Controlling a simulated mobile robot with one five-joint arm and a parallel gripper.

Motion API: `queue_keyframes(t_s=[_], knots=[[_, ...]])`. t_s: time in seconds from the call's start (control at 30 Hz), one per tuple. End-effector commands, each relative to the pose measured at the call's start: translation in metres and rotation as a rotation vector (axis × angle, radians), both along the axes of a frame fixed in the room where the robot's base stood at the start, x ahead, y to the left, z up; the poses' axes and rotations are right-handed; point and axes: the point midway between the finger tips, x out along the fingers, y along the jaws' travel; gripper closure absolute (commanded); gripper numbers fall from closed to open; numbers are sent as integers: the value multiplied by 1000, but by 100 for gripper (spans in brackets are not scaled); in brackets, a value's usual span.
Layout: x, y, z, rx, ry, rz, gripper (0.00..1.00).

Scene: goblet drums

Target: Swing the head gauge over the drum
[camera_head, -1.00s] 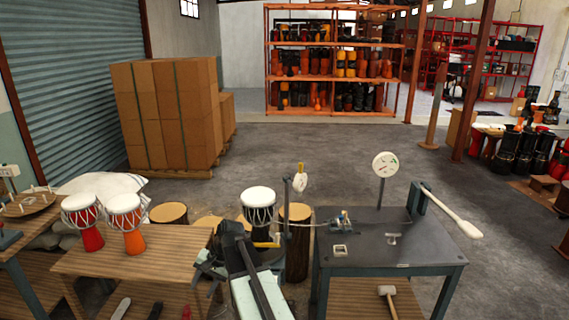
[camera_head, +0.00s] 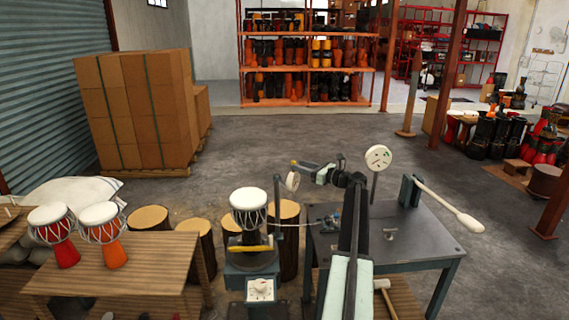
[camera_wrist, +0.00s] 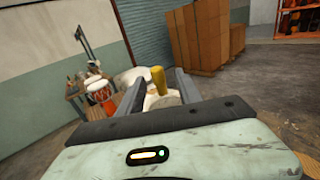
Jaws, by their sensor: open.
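The head gauge hangs from a thin post left of the bench; its pale dial (camera_head: 293,181) has a yellow knob (camera_head: 294,164) on top. The drum (camera_head: 249,232) is black with a white head and stands upright on a stand, left of and below the gauge. My gripper (camera_head: 302,168) is open at the gauge's height, pointing left toward it. In the wrist view the yellow knob (camera_wrist: 158,77) shows between my two open fingers (camera_wrist: 157,88). Whether a finger touches it, I cannot tell.
Two red and orange drums stand on a wooden table (camera_head: 130,270) at left. Log stumps (camera_head: 194,230) stand behind the drum.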

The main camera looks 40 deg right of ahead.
Motion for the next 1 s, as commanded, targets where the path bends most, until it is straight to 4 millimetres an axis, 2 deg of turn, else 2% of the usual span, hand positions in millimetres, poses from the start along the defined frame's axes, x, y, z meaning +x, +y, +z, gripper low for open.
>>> queue_keyframes(t_s=[0.3, 0.4, 0.6, 0.63, 0.77, 0.8, 1.0], knots=[[60, 13, 0, -1, 1, 7, 58], [68, 16, 0, -1, 1, 7, 58], [69, 16, 0, -2, 1, 6, 58], [69, 17, 0, -2, 1, 6, 61], [69, 17, 0, -2, 0, 7, 97], [69, 17, 0, -2, 0, 7, 100], [69, 17, 0, -2, 0, 7, 100]])
